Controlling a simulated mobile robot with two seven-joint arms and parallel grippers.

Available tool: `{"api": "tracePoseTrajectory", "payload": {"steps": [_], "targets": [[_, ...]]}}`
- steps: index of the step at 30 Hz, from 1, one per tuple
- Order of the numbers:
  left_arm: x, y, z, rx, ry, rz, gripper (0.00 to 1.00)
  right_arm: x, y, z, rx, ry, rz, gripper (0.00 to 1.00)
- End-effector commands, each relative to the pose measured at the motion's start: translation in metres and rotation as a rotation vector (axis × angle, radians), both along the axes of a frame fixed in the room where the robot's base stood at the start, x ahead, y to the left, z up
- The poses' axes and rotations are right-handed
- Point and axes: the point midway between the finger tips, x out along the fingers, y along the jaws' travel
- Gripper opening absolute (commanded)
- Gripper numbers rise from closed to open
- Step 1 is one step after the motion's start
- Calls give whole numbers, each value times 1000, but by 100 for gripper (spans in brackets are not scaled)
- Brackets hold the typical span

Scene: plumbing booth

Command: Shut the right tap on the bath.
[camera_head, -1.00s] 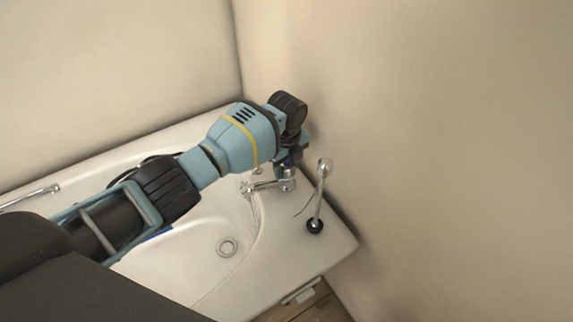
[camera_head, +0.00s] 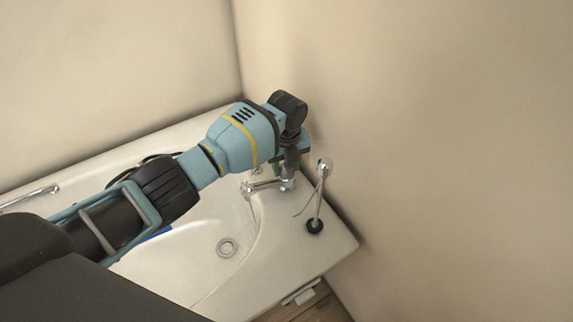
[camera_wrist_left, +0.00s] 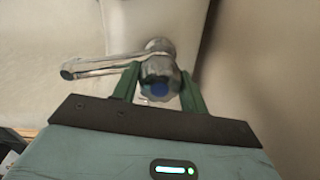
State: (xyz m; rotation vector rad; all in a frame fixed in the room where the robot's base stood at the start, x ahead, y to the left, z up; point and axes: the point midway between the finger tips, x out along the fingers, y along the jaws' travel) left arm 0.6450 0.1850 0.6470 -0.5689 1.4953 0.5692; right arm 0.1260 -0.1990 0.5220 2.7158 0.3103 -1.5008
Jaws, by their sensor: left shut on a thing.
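The white bath (camera_head: 200,262) fills the corner, with a chrome tap (camera_head: 264,186) at its wall end. In the left wrist view the tap's spout (camera_wrist_left: 95,66) points left and its round knob (camera_wrist_left: 158,78) has a blue centre. My left gripper (camera_head: 288,172) reaches down over the tap from above. In the left wrist view its green fingers (camera_wrist_left: 160,88) stand on either side of the knob and are shut on it. The arm hides part of the tap and the bath rim behind it in the head view. My right gripper is not in view.
The beige wall (camera_head: 430,150) is close behind.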

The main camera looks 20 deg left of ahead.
Motion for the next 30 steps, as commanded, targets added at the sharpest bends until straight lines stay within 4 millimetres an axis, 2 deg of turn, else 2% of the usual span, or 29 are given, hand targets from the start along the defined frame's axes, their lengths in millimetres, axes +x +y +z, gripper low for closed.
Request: {"api": "tracePoseTrajectory", "payload": {"steps": [2,3,8,16,19,30], "targets": [[0,-1,1,-4,-1,-1,20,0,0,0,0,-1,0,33],[0,-1,1,-4,-1,0,44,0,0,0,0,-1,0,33],[0,-1,1,-2,-1,0,65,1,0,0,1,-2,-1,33],[0,0,1,-1,-1,1,65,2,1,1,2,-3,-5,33],[1,0,7,-1,-2,1,65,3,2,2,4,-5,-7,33],[1,0,62,-1,-3,1,65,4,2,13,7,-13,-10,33]]}}
